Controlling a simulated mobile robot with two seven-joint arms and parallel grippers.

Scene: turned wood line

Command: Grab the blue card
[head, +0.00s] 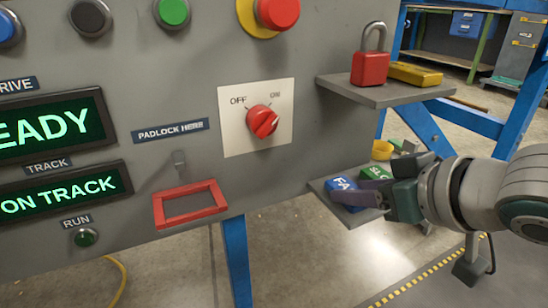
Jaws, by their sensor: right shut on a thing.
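The blue card (343,184) with white lettering, partly readable as "FA", is at the lower shelf on the right of the panel. My right gripper (362,187) reaches in from the right, its fingers shut on the blue card. The fingers hide part of the card, and I cannot tell whether it still touches the shelf. My left gripper is out of view.
The lower shelf (318,187) also bears a green card (375,172) and a yellow thing (382,150), close to my gripper. The upper shelf (388,94) above holds a red padlock (370,68) and a yellow block (415,74). A red frame (190,204) juts from the panel.

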